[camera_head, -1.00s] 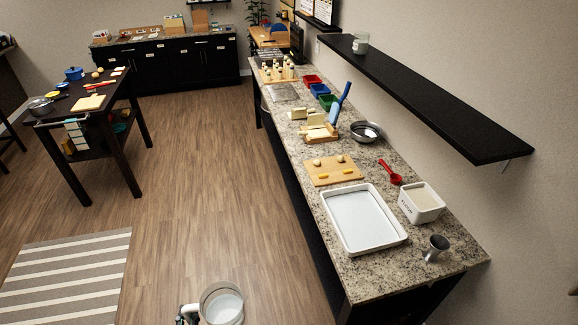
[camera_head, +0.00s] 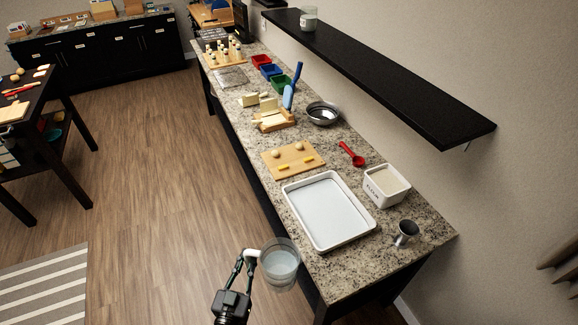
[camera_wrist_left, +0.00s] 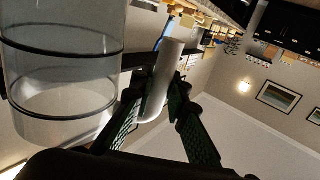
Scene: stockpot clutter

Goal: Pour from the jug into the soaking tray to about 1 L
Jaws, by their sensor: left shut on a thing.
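The jug (camera_head: 281,266) is a clear, round container with pale liquid in its lower part. My left gripper (camera_head: 247,258) is shut on its white handle, and the jug hangs roughly upright over the floor beside the counter's left front edge. In the left wrist view the jug (camera_wrist_left: 62,70) fills the left side, with its handle between the fingers (camera_wrist_left: 158,105). The soaking tray (camera_head: 290,210) is a white rectangular tray on the counter, up and right of the jug. Its bottom looks pale and flat; I cannot tell whether it holds liquid. My right gripper is not seen.
A white tub (camera_head: 386,187) and a metal cup (camera_head: 405,233) stand right of the tray on the granite counter (camera_head: 345,272). A wooden board (camera_head: 287,166) with small items and a red scoop (camera_head: 351,153) lie behind it. A black shelf (camera_head: 390,82) overhangs the counter's right side.

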